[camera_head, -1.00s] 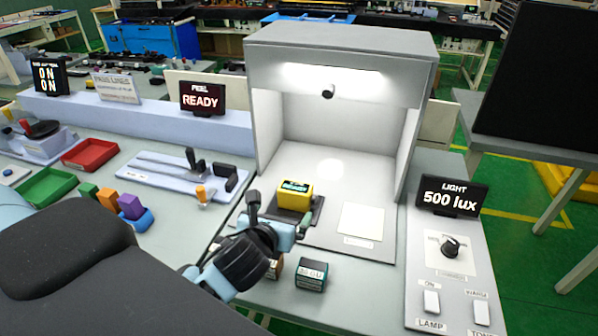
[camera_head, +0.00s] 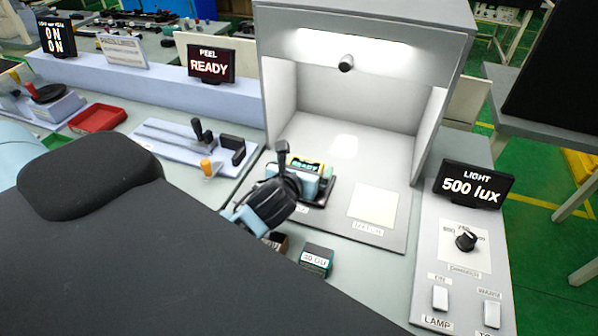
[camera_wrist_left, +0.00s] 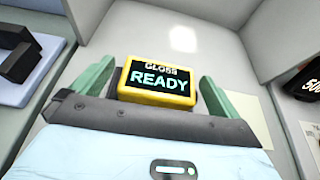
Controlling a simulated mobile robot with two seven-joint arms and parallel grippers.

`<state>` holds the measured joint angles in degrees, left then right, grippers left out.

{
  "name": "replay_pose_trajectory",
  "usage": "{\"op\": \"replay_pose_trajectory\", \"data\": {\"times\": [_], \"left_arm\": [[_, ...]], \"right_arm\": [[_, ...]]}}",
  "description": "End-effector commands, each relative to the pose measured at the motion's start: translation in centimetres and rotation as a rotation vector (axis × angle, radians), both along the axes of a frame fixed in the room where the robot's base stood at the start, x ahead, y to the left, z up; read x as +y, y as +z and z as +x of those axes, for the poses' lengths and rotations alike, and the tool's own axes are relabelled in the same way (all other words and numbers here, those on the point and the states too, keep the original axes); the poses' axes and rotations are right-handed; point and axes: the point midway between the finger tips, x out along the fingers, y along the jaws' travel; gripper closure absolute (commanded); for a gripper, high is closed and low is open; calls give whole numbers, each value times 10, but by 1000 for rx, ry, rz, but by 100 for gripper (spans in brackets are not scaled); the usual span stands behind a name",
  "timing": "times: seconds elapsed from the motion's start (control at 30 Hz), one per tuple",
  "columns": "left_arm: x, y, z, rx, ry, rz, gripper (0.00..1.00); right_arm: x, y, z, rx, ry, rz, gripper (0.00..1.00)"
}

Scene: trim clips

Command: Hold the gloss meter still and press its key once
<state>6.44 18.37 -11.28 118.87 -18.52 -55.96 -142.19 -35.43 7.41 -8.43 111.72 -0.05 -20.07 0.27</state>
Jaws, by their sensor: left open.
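The gloss meter is a small yellow box with a dark display reading "GLOSS READY". In the head view the gloss meter (camera_head: 306,164) sits in the lit booth on a dark base, partly hidden by my left gripper (camera_head: 304,172). In the left wrist view the gloss meter (camera_wrist_left: 158,82) shows between the two green fingers of my left gripper (camera_wrist_left: 157,73). The fingers are open, one on each side, with a narrow gap seeming to show at each. I cannot make out the meter's key. My right gripper is not in view.
The light booth (camera_head: 278,100) has walls on both sides. A pale card (camera_head: 373,203) lies right of the meter, and a small "GU" block (camera_head: 316,260) stands in front. The lamp panel (camera_head: 465,270) is at the right. A lever fixture (camera_head: 190,145) stands left.

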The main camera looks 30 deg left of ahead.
Motion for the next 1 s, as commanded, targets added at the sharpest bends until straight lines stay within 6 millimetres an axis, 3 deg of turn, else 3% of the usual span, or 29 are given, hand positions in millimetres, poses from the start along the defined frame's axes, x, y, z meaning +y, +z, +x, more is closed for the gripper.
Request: {"op": "replay_pose_trajectory", "data": {"times": [0.23,0.6,1.0], "left_arm": [[5,-8,20,-1,0,0,0],[6,-10,23,-1,0,1,0],[6,-10,23,0,0,1,52]], "right_arm": [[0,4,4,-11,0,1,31],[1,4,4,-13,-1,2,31],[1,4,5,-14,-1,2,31]]}}
